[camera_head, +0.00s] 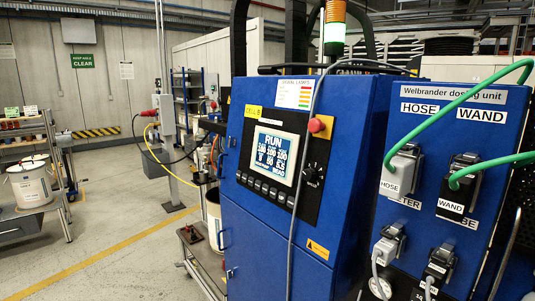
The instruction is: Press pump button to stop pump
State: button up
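A blue control cabinet (262,240) stands in the middle of the view. Its lit screen (273,155) reads RUN at the top, with several smaller figures below. A red round button (316,125) on a yellow mount sits at the cabinet's upper right. A row of small dark buttons runs below the screen, too small to read. I cannot tell which button is the pump's. My gripper is not in view.
A blue Welbrander dosing unit (463,113) with green hoses stands close on the right. A grey cable hangs down the cabinet front. A low trolley (198,262) stands left of the cabinet. A white drum (31,184) is at far left. The floor (110,235) between is clear.

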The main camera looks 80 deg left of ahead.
aim_at(245, 176)
jog(key=k, duration=0.25)
jog(key=z, duration=1.45)
jog(key=i, duration=0.75)
jog(key=u, duration=4.6)
jog(key=i, duration=0.5)
jog(key=z, duration=0.05)
